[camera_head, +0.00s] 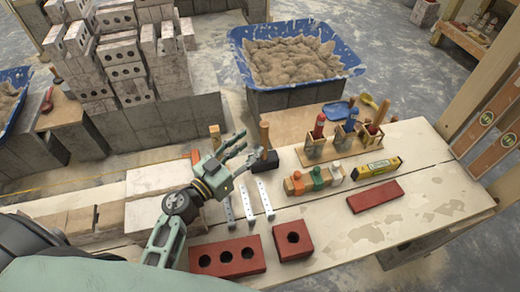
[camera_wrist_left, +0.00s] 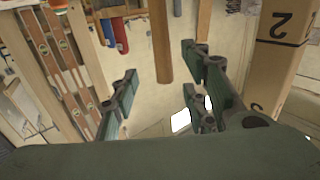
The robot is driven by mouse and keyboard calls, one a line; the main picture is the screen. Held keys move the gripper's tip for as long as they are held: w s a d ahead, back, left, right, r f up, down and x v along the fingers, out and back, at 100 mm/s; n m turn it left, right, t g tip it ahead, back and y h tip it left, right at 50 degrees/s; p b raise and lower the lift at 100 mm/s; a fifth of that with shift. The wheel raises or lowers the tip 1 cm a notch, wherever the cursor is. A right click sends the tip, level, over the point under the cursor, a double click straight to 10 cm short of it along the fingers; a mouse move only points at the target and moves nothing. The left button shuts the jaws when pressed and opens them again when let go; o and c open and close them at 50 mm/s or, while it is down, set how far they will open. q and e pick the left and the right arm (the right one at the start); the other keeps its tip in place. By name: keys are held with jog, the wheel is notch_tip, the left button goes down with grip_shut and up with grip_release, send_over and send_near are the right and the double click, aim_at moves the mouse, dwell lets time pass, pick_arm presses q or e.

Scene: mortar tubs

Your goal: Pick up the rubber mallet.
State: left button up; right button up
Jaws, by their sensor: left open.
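The rubber mallet stands on its black head (camera_head: 264,162) on the workbench, with its wooden handle (camera_head: 264,134) pointing up. My left gripper (camera_head: 248,147) is open, just left of the mallet in the head view, its fingers pointing toward it. In the left wrist view a brown wooden handle (camera_wrist_left: 161,40), apparently the mallet's, shows between and beyond the open fingers of the left gripper (camera_wrist_left: 160,68). I cannot tell whether a finger touches it. The mallet head is not clear in the wrist view. My right gripper is not in view.
A blue mortar tub (camera_head: 240,36) stands behind. Another wooden handle (camera_head: 215,136) rises left of the gripper.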

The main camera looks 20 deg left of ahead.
aim_at(261, 134)
pick_arm(q)
jog(key=shift+w, duration=0.6)
jog(key=x, duration=0.7)
jog(key=shift+r, duration=0.15)
jog(key=shift+s, duration=0.1)
jog(key=shift+c, duration=0.4)
grip_shut()
jog(key=shift+r, duration=0.1)
